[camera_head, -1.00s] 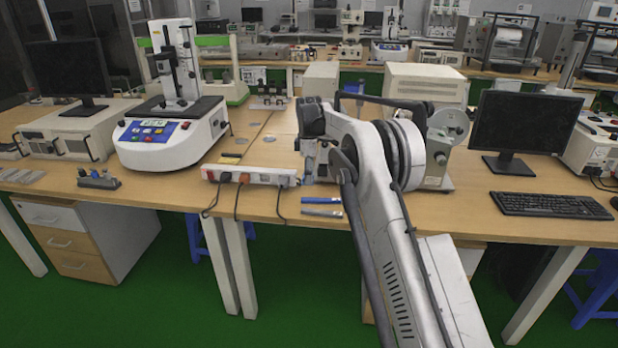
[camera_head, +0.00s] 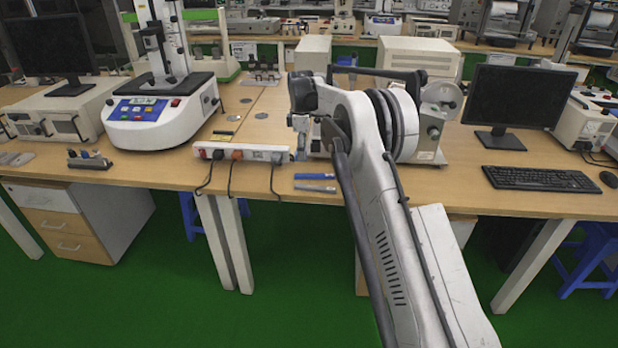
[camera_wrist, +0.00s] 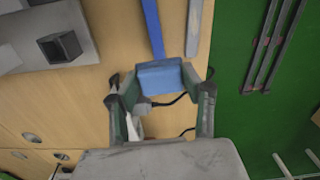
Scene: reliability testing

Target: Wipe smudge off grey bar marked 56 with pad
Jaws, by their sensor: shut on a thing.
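A blue bar (camera_head: 306,176) and a grey bar (camera_head: 316,188) lie near the front table edge, left of my arm in the head view. In the wrist view the blue bar (camera_wrist: 153,26) and the grey bar (camera_wrist: 194,28) run upward from just beyond my gripper. My gripper (camera_wrist: 162,77) is shut on a blue pad (camera_wrist: 160,76), its fingers at the pad's two sides. The pad covers the near end of the blue bar and is close beside the grey bar's near end. Whether it touches either is unclear. No marking or smudge is readable.
A white power strip (camera_head: 240,153) with plugs and hanging cables is left of the bars. A tester with a blue panel (camera_head: 145,109) stands farther left. A machine with a wheel (camera_head: 440,96) stands behind my arm. Green floor (camera_wrist: 240,130) lies beyond the table edge.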

